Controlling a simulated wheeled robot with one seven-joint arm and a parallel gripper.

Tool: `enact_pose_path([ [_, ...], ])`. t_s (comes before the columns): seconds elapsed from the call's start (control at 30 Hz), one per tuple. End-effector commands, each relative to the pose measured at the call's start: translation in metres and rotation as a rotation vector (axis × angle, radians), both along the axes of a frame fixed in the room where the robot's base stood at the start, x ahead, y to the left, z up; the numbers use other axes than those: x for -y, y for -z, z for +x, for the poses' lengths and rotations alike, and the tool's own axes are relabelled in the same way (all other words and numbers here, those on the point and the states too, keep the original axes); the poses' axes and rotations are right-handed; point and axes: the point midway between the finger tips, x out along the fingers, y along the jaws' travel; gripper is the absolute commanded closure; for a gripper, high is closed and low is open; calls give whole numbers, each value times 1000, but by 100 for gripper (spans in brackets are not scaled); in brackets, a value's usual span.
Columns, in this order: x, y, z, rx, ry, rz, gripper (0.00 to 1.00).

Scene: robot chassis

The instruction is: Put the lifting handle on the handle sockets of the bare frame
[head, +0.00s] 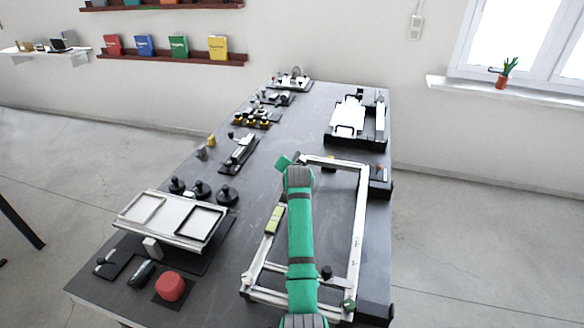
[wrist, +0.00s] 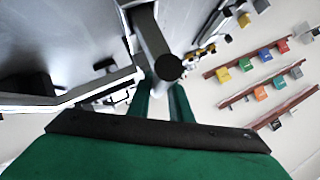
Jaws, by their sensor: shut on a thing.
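The bare frame (head: 359,215) is a pale metal rectangle lying on the right front of the dark table. My green arm crosses over it in the head view and hides part of its middle and far end. Part of the frame also seems to show at the left of the wrist view (wrist: 75,95). My gripper (wrist: 162,97) shows two green fingers in the wrist view, shut on a grey bar with a round black end, which looks like the lifting handle (wrist: 153,38). The handle is not clearly visible in the head view. The sockets cannot be made out.
A white tray-like panel (head: 140,208), black knobs (head: 201,190) and a red button-like part (head: 170,287) are at the left front. A white assembly (head: 346,117) stands at the far right. Small parts line the left edge. The table's middle strip (head: 285,125) is clear.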

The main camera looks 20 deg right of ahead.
Motion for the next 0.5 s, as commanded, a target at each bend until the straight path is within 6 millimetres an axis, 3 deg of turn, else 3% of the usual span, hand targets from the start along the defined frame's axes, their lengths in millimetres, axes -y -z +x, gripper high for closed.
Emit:
enact_pose_path([
  [0.1, 1, 0, 0, 3, 1, -1, 100],
  [0.13, 1, 1, 0, -1, 1, 0, 74],
  [0.2, 1, 1, 0, -1, 1, 0, 63],
  [0.5, 0, 0, 0, 0, 0, 0, 63],
])
